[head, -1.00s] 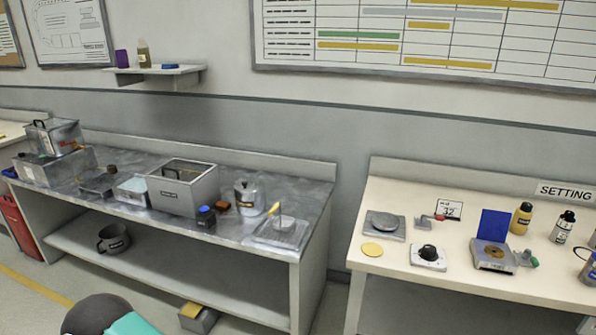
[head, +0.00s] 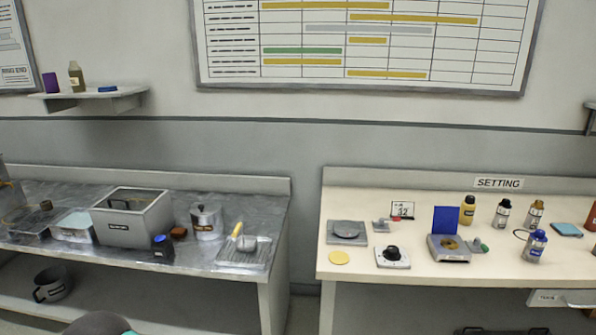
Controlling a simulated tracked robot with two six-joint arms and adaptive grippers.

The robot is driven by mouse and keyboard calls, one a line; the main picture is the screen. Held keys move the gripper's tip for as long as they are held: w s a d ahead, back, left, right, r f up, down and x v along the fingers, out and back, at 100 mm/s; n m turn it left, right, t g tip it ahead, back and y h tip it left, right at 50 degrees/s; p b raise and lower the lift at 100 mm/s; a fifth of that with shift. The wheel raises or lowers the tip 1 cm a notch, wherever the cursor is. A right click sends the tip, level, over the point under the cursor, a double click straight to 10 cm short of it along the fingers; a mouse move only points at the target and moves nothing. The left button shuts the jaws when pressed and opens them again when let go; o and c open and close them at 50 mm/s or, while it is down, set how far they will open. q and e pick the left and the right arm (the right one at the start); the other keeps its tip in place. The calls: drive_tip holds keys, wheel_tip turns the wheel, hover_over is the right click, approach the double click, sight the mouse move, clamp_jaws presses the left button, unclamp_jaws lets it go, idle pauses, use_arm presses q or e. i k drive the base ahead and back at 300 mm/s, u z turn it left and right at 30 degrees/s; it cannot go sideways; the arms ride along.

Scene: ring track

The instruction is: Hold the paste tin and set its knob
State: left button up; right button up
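No thing in view is clearly labelled as the paste tin. On the cream bench under the SETTING sign (head: 498,183), a white square plate (head: 402,263) carries a black knob (head: 392,251). To its right is a grey metal box (head: 449,254) with a raised blue flap (head: 446,219) and a round brassy part on top. A green-tipped piece (head: 480,246) lies at its right side. A grey square block with a round disc (head: 347,231) sits at the left. Neither gripper is in view; only a dark rounded part of mine with teal shows at the bottom left.
A yellow disc (head: 339,258), a card marked 12 (head: 402,210), a yellow bottle (head: 467,209) and a blue-capped bottle (head: 535,246) stand on this bench. A gap separates it from the grey bench (head: 190,268), which holds a grey bin (head: 132,222) and a lidded pot (head: 206,222).

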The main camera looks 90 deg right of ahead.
sight(539, 236)
drive_tip(key=i, duration=0.2)
drive_tip(key=z, duration=2.25)
drive_tip(key=i, duration=0.2)
drive_tip(key=z, duration=2)
drive_tip(key=k, duration=0.4)
drive_tip(key=z, duration=0.5)
drive_tip(key=i, duration=1.5)
drive_tip(key=u, duration=0.5)
